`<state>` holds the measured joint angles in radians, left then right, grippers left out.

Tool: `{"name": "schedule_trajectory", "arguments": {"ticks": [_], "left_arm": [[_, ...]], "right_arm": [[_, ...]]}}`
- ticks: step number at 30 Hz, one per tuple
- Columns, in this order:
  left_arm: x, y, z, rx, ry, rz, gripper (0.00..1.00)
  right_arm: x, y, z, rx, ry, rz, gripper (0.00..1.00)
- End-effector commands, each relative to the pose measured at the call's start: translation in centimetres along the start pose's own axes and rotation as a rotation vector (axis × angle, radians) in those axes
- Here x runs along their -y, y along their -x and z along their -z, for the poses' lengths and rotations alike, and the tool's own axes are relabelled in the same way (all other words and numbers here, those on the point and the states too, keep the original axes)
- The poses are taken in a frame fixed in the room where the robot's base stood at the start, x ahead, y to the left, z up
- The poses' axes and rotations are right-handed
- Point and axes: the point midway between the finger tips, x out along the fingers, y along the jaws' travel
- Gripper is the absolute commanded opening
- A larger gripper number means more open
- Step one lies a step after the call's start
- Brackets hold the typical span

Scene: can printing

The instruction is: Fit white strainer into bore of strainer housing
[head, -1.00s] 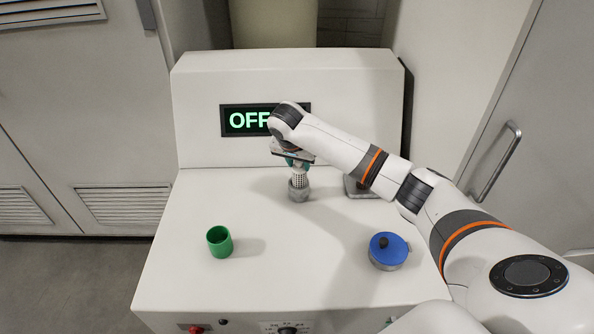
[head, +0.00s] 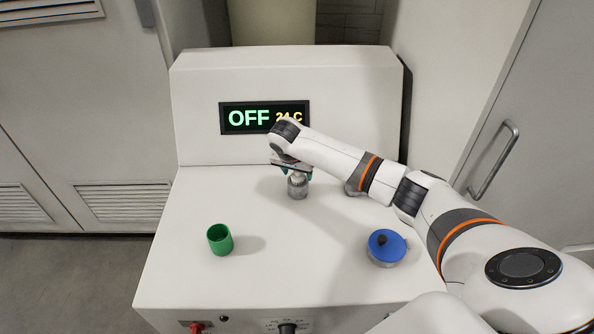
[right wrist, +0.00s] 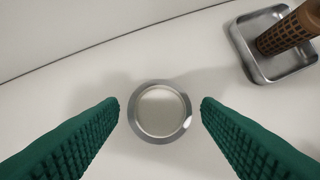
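The grey strainer housing (head: 297,188) stands upright on the white worktop below my right gripper (head: 296,173). In the right wrist view a shiny round rim (right wrist: 187,125) surrounds a pale round surface, the white strainer (right wrist: 160,111) seen from above within the housing. The strainer's side is hidden, and how deep it sits cannot be told. The green fingers of my right gripper (right wrist: 160,108) are open, one on each side of the rim, with a small gap at each side. My left gripper is not in view.
A brown mesh strainer (right wrist: 288,34) leans in a metal tray (right wrist: 262,62), mostly behind my arm in the head view. A green cup (head: 220,240) stands front left and a blue-topped lid (head: 387,247) front right.

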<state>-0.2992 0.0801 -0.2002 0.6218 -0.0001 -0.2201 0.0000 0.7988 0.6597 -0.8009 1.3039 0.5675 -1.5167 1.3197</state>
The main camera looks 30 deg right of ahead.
Motion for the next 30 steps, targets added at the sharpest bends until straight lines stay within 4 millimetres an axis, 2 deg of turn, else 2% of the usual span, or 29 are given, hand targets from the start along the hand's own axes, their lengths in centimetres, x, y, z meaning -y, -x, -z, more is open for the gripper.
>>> {"name": "schedule_trajectory", "arguments": {"ticks": [5,8,21,25,30], "left_arm": [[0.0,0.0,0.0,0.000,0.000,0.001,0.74],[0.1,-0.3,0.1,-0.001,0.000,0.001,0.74],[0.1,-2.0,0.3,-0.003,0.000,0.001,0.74],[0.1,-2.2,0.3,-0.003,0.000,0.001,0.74],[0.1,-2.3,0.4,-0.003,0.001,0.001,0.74]], "right_arm": [[0.0,0.3,-0.2,0.001,0.000,-0.001,0.58],[-0.1,1.2,-0.1,0.000,0.000,-0.003,0.58],[-0.1,10.0,-0.1,0.002,0.000,-0.005,0.58],[-0.1,11.6,-0.1,0.001,-0.001,-0.003,0.58],[0.0,12.3,-0.1,-0.001,-0.001,0.000,0.58]]}}
